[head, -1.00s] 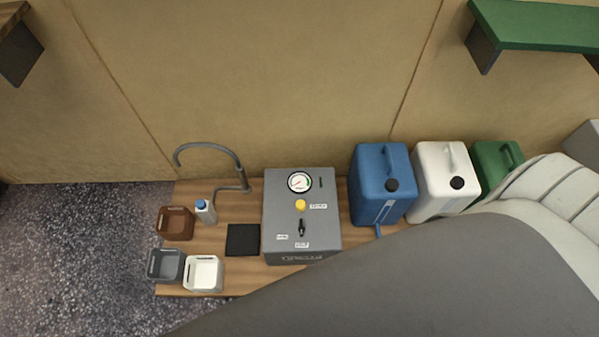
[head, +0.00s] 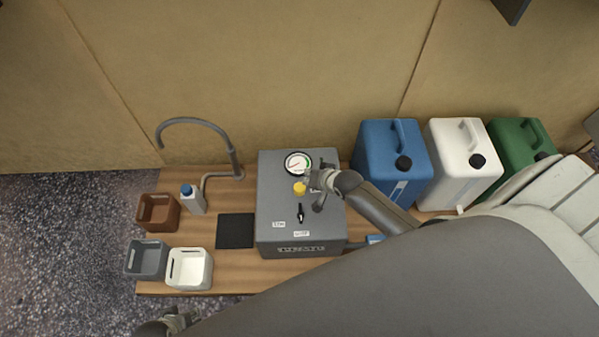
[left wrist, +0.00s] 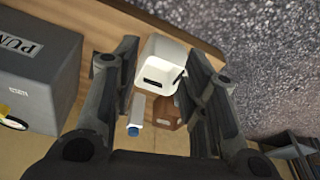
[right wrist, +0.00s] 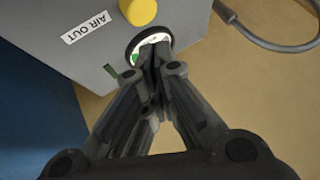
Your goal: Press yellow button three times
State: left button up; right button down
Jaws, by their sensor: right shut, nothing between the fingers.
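The yellow button (head: 299,188) sits on top of the grey pump box (head: 275,208), just below the round gauge (head: 297,164). My right gripper (head: 314,179) is over the box, close to the right of the button in the head view. In the right wrist view, its fingertips (right wrist: 152,58) are shut together in front of the gauge, and the yellow button (right wrist: 138,11) shows beyond them, apart from the tips. My left gripper (head: 186,320) is low at the bottom left of the head view. Its fingers (left wrist: 160,75) are spread with nothing between them.
A black lever (head: 301,213) is on the box below the button. A blue canister (head: 375,150), a white one (head: 450,155) and a green one (head: 515,150) stand to the right. A bottle (head: 193,202), a hooked pipe (head: 228,150), a black mat (head: 235,231) and small bins (head: 147,275) are left.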

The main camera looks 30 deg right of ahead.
aim_at(302, 185)
pick_arm(q)
jog(key=r, duration=0.1)
jog(key=r+b, duration=0.1)
jog(key=r, duration=0.1)
jog(key=shift+w, duration=0.35)
pick_arm(e)
jog(key=shift+m+t+y, duration=0.3)
jog(key=shift+m+t, duration=0.1)
jog(key=w+r, duration=0.1)
jog(key=w+a+r, duration=0.1)
jog(key=w+r, duration=0.1)
jog(key=shift+w+r, duration=0.15)
jog(key=shift+r, duration=0.15)
pick_arm(q)
jog(key=shift+r+b, duration=0.15)
jog(key=shift+b, duration=0.15)
pick_arm(e)
jog(key=shift+f, duration=0.1)
